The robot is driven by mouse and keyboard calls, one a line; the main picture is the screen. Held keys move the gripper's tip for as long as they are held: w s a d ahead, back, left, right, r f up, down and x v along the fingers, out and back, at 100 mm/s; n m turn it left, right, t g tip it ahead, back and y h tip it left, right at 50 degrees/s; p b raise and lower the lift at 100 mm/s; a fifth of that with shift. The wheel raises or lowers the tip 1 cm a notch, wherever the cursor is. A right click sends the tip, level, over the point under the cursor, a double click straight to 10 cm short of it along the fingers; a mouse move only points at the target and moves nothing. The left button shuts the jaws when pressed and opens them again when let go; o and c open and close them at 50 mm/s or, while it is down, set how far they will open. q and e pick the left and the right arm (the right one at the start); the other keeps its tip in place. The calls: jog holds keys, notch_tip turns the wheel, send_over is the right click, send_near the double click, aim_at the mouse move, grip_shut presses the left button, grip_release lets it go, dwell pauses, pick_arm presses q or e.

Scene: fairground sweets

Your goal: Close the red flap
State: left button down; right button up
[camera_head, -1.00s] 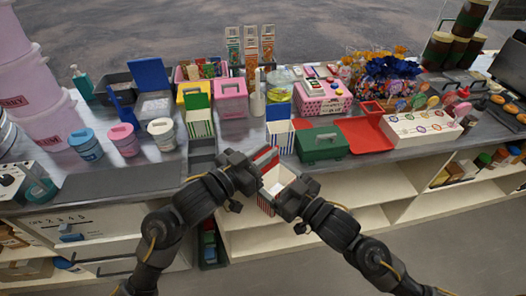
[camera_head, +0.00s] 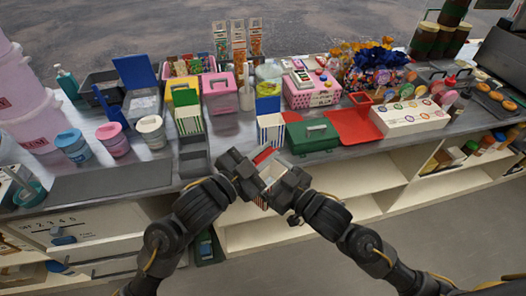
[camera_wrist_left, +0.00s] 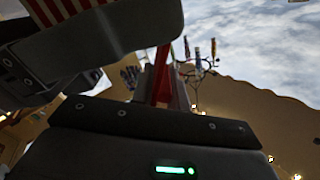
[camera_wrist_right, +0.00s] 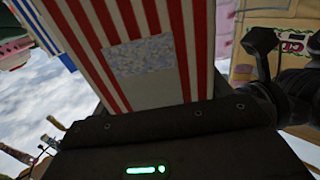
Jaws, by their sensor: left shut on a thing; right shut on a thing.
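The red-and-white striped box (camera_head: 273,176) is between my two grippers in the head view, at the counter's front edge. Its pale inside shows, so its top is open. The red flap (camera_head: 263,155) stands raised at its back left. My right gripper (camera_head: 287,183) is shut on the box, whose striped wall (camera_wrist_right: 150,50) fills much of the right wrist view. My left gripper (camera_head: 246,170) is shut at the flap; in the left wrist view the red flap (camera_wrist_left: 162,78) appears nearly edge-on and runs down to this gripper. The exact contact is hidden.
A blue-flapped striped box (camera_head: 271,130) and a green case (camera_head: 312,137) stand close behind. Dark trays (camera_head: 194,160) are to the left. A grey mat (camera_head: 110,182) leaves free room further left. Open shelves (camera_head: 320,185) lie below the counter edge.

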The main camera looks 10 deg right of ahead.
dwell(0.3)
pick_arm(q)
jog(key=c, duration=1.4)
grip_release()
jog(key=shift+c, duration=0.2)
jog(key=v, duration=1.2)
jog(key=shift+f, duration=0.1)
